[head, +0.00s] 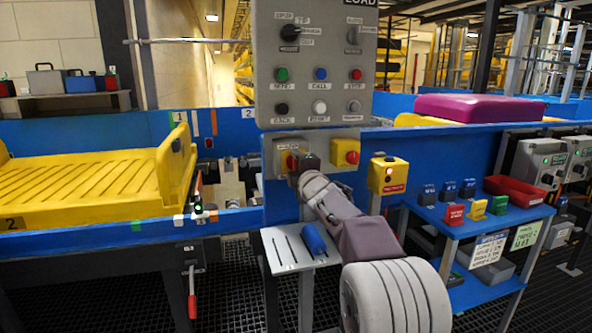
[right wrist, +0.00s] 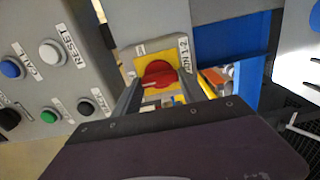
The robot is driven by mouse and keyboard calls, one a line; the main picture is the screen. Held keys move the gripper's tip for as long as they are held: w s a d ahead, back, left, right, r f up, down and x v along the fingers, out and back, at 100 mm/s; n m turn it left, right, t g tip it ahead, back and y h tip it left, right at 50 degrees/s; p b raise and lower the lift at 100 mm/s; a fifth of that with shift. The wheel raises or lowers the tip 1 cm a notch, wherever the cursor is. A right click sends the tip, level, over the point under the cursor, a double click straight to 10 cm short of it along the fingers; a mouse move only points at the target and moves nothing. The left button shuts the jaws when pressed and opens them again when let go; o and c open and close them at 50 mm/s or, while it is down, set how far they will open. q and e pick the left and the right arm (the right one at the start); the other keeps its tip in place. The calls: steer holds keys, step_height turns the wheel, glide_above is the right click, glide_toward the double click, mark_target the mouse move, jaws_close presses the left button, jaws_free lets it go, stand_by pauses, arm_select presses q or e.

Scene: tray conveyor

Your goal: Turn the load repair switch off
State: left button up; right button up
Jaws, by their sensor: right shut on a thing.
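A red rotary switch (right wrist: 158,74) on a yellow plate shows in the right wrist view, with partly readable labels beside it. In the head view the red switch (head: 290,160) is on a grey box below the control panel, partly hidden by my right gripper (head: 303,165). The right gripper's fingers lie on either side of the red knob and are shut on it; they also show in the right wrist view (right wrist: 160,88). The knob's exact setting is hard to read. My left gripper is not in view.
A grey control panel (head: 315,65) with buttons and selector knobs rises above. A second red knob on a yellow box (head: 346,153) is close on the right, and another yellow button box (head: 388,175) stands beyond it. A yellow tray (head: 90,185) lies left on the conveyor.

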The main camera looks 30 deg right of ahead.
stand_by(0.4)
steer(key=o, duration=1.4)
steer(key=shift+c, duration=0.2)
steer(key=v, duration=0.9)
steer(key=shift+f, duration=0.15)
